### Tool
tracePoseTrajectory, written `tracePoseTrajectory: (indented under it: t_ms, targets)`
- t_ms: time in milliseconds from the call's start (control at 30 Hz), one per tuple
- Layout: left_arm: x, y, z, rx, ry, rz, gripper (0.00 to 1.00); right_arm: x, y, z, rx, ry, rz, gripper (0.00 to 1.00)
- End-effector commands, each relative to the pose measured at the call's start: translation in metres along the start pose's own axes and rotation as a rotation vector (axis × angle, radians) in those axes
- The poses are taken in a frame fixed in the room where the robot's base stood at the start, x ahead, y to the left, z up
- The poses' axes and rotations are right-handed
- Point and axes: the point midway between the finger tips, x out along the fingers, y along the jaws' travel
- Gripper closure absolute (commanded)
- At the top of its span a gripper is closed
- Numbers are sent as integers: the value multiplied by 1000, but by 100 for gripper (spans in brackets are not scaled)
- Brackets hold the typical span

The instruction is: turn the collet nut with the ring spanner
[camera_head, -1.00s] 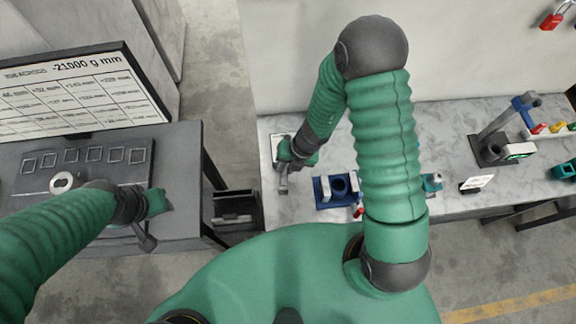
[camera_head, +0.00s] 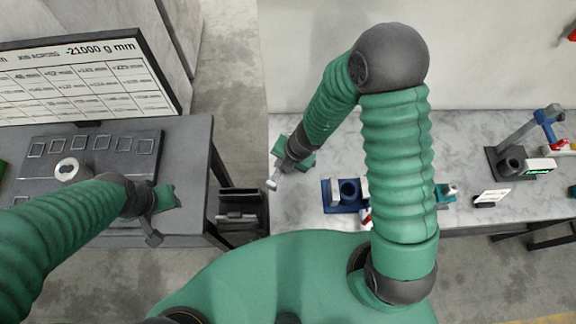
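I cannot make out the ring spanner or the collet nut for certain. A blue block (camera_head: 333,208) with a dark round socket sits on the marble-topped bench (camera_head: 300,215); my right arm partly covers its right side. My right gripper (camera_head: 273,182) is over the bench's left end, left of the blue block and apart from it. A small pale piece shows at its tip; I cannot tell whether it is held. My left gripper (camera_head: 154,236) is at the front of the grey desk (camera_head: 190,150), below a pale ring-shaped piece (camera_head: 68,169). Its fingers are too small to judge.
A screen (camera_head: 90,80) stands behind the desk. A dark bin (camera_head: 240,207) sits in the gap between desk and bench. On the bench's right are a grey-and-blue stand (camera_head: 515,145), a white label (camera_head: 492,197) and a teal fixture (camera_head: 446,193).

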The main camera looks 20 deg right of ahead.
Motion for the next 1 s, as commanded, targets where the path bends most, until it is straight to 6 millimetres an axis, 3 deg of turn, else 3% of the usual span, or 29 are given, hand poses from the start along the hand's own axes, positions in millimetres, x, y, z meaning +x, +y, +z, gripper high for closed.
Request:
tracePoseTrajectory:
  t_ms: [367, 700, 1000]
  targets:
    - [3, 0, 1, 0, 0, 0, 64, 1, 5, -1, 30, -9, 2, 100]
    - [16, 0, 4, 0, 0, 0, 64, 8, 23, 1, 182, -58, 3, 100]
    - [16, 0, 4, 0, 0, 0, 64, 7, 24, 1, 195, -60, 3, 100]
